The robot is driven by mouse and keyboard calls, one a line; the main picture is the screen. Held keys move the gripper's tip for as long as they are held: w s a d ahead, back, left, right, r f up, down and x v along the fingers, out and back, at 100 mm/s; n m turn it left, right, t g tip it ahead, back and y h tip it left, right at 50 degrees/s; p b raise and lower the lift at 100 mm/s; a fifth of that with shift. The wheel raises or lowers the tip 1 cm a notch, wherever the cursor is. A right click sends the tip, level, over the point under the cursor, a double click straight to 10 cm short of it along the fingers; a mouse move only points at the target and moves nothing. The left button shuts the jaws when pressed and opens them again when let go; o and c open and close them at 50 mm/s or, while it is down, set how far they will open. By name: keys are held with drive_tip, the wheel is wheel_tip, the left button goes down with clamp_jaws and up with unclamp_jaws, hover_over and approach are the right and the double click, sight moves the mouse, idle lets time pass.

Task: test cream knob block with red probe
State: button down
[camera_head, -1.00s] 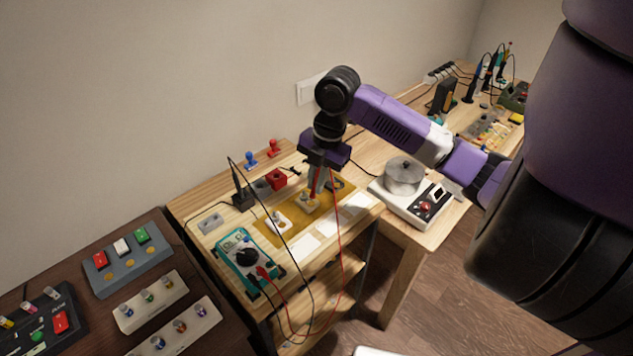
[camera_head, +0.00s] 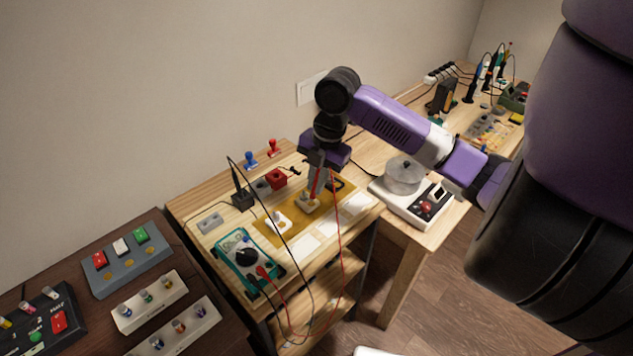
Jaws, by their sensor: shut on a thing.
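My gripper (camera_head: 318,181) points down over the yellow mat (camera_head: 262,236) on the wooden bench. It is shut on the red probe (camera_head: 315,186), whose red lead hangs down in front of the bench. The probe tip is at or just above a cream knob block (camera_head: 306,203); I cannot tell whether it touches. A second pale knob block (camera_head: 277,224) lies to the left on the mat. The teal multimeter (camera_head: 243,257) lies at the front left of the bench, with the red and black leads by it.
A black probe stands in a dark holder (camera_head: 241,198). A red block (camera_head: 276,179) and blue and red stamp-like pieces (camera_head: 250,160) are behind the mat. White cards (camera_head: 304,245) lie along the front. A white device with a metal pot (camera_head: 404,176) stands right.

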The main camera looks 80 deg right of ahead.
drive_tip(key=shift+f+b, duration=0.4)
drive_tip(key=shift+b, duration=0.1)
idle(2.9)
drive_tip(key=shift+r, duration=0.1)
drive_tip(key=shift+r+p, duration=1.9)
drive_tip(key=shift+r, duration=1.05)
